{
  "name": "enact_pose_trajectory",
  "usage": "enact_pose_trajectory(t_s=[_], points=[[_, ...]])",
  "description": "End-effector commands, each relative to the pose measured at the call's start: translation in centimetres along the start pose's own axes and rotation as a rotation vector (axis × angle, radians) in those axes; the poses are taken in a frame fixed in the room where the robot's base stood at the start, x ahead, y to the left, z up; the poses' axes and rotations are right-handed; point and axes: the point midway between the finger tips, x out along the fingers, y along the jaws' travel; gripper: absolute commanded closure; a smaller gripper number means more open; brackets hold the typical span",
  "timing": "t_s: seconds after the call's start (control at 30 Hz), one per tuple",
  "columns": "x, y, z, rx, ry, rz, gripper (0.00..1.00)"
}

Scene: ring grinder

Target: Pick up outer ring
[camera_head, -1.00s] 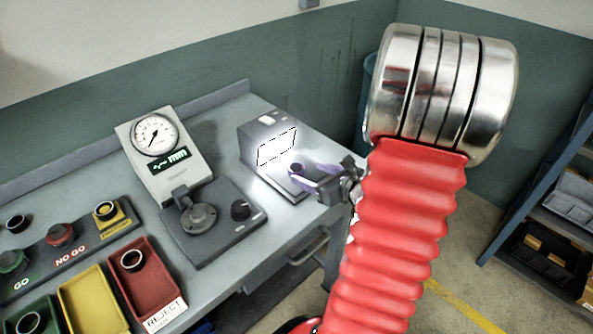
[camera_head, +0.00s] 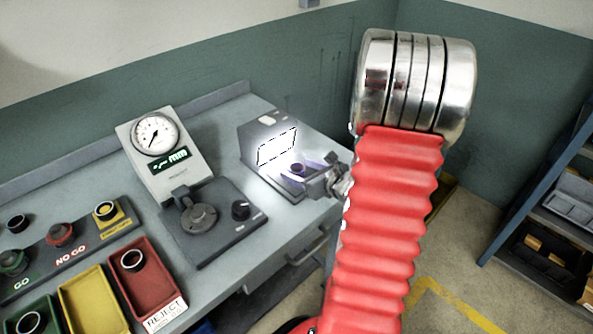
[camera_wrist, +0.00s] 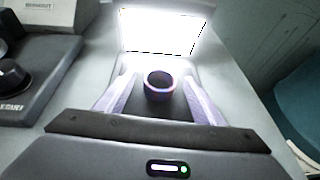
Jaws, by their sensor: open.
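A dark outer ring (camera_wrist: 160,85) stands in front of the lit panel, on a dark plate, in the wrist view. It also shows small in the head view (camera_head: 298,169). My gripper (camera_wrist: 160,92) is open, with one pale finger on each side of the ring. Gaps show between the fingers and the ring in the wrist view. In the head view my gripper (camera_head: 306,170) reaches in from the right at the inspection light box (camera_head: 266,142). I cannot tell the exact height of the fingers over the plate.
The dial gauge (camera_head: 155,135) and a dark fixture with a knob (camera_head: 212,222) stand left of the light box. Red (camera_head: 158,302) and yellow (camera_head: 92,305) trays and several other rings lie further left. A shelf rack (camera_head: 545,215) is at the right.

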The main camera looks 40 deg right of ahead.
Motion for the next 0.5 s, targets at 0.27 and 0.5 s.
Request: enact_pose_trajectory(t_s=[0.27,0.5], points=[[-0.04,0.0,0.02,0.0,0.0,0.0,0.38],[-0.04,0.0,0.02,0.0,0.0,0.0,0.45]])
